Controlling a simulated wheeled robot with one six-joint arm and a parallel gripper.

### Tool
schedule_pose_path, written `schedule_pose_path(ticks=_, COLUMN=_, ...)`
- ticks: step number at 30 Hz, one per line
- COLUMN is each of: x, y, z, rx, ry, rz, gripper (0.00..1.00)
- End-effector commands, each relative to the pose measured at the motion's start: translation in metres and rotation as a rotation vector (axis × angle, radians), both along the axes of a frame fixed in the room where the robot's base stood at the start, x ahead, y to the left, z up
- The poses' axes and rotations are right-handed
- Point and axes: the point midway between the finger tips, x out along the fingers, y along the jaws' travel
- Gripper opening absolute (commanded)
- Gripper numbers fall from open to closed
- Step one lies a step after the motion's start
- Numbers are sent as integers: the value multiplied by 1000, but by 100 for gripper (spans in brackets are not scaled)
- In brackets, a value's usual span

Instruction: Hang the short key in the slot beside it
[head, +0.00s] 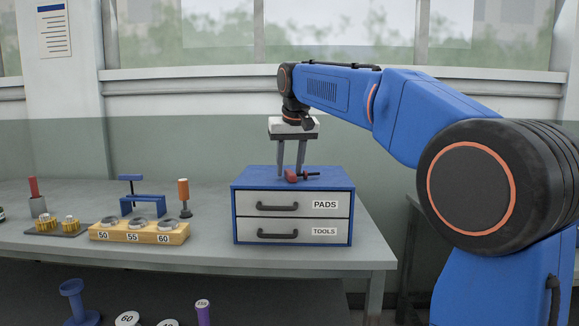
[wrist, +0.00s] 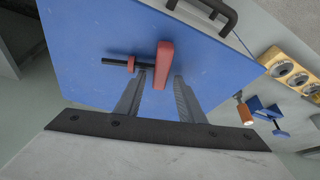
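A small key with a red bar handle and a thin black shaft lies on top of the blue drawer cabinet (head: 243,228); its red handle (head: 291,177) also shows in the wrist view (wrist: 165,66). My gripper (head: 289,172) points down over the cabinet with its fingers apart. In the wrist view its fingertips (wrist: 160,73) stand either side of the handle, with a gap visible on the left; contact on the right is unclear. A blue stand (head: 146,206) is on the bench at left, with a blue-handled T-shaped key (head: 131,190) upright at its left. Its slots are too small to make out.
An orange-handled tool (head: 184,194) stands right of the blue stand. A yellow block (head: 112,232) with grey rings lies in front. A red-handled tool (head: 35,193) and brass parts (head: 47,224) are farther left. Bare bench (head: 210,200) lies between tools and cabinet.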

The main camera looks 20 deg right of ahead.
Motion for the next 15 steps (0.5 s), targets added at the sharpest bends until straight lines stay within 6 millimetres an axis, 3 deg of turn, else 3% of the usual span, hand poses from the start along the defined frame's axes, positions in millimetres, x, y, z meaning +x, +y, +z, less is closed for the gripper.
schedule_pose_path(ticks=8, x=-1, y=0, z=5, rx=0, ry=-1, rz=0, gripper=35)
schedule_pose_path(ticks=15, x=-14, y=1, z=38, rx=1, ry=-3, rz=0, gripper=35)
